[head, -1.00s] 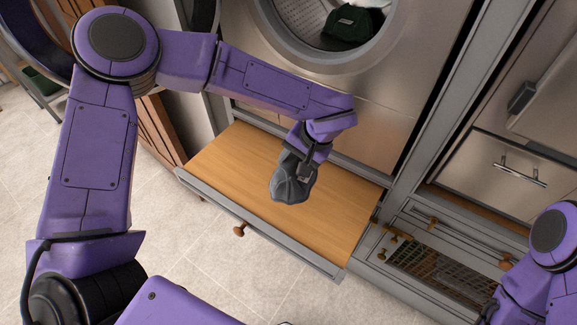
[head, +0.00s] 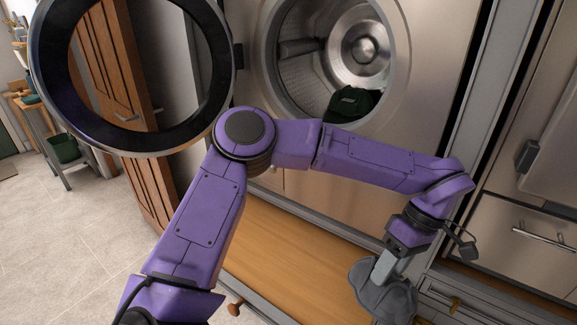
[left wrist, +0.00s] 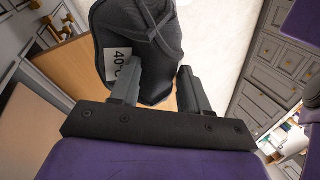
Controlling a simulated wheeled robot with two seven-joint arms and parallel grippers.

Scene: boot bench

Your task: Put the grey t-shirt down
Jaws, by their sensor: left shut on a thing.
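The grey t-shirt (head: 378,296) is a dark grey, crumpled bundle hanging from my left gripper (head: 382,268) in the head view. My left gripper is shut on it and points down. In the left wrist view, the grey t-shirt (left wrist: 155,35) hangs beyond the fingers of my left gripper (left wrist: 158,80), with a white "40°C" tag showing. The shirt is over the right part of the pulled-out wooden shelf (head: 270,243); I cannot tell whether it touches the wood. My right gripper is out of view.
A washing machine (head: 420,70) stands behind with its round door (head: 50,45) open at the left. A dark green cap (head: 352,103) lies in its drum. A metal drawer front (head: 530,235) is at the right. The shelf's left part is bare.

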